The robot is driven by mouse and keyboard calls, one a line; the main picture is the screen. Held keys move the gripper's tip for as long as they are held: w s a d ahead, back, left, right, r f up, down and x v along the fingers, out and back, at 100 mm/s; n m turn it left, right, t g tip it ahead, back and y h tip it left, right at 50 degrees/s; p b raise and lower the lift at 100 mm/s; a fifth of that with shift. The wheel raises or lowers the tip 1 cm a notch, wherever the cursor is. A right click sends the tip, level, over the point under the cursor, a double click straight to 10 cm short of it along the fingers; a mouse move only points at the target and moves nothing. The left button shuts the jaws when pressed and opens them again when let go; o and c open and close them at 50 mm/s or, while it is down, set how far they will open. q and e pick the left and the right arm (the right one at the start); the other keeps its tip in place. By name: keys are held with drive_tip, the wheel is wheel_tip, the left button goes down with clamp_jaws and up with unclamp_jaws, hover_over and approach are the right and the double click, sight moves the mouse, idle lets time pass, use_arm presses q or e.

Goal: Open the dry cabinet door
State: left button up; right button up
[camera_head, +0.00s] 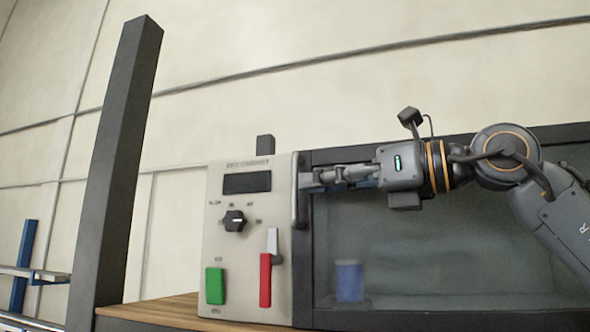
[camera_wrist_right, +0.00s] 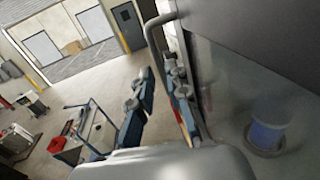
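The dry cabinet (camera_head: 325,318) has a dark frame and a glass door (camera_head: 430,250), which looks closed in the head view. Its handle (camera_head: 299,205) is a grey upright bar at the door's left edge. The handle (camera_wrist_right: 152,35) also shows at the top of the right wrist view. My right gripper (camera_head: 308,180) reaches in from the right across the door's upper left part. In the right wrist view its fingers (camera_wrist_right: 157,72) are apart, with the handle's lower part between or just beyond the tips; contact is unclear. My left gripper is not in view.
A beige control panel (camera_head: 240,285) with a black knob (camera_head: 234,221), green switch (camera_head: 215,286) and red switch (camera_head: 265,280) stands left of the door. A blue container (camera_head: 349,281) is behind the glass. A dark post (camera_head: 118,160) rises at left. A cart (camera_wrist_right: 95,130) stands on the open floor.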

sight(293, 200)
drive_tip(key=p+x, duration=0.1)
drive_tip(key=x, duration=0.4)
drive_tip(key=shift+w+a, duration=0.1)
drive_tip(key=shift+w, duration=0.1)
drive_tip(key=shift+c, duration=0.2)
drive_tip(key=shift+s+d, duration=0.2)
drive_tip(key=shift+d, duration=0.2)
clamp_jaws()
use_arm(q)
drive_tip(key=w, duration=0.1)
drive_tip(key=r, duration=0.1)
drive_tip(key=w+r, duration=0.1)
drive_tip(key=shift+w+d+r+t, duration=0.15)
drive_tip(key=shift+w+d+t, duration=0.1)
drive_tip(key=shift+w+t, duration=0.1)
use_arm(e)
drive_tip(key=shift+s+a, duration=0.1)
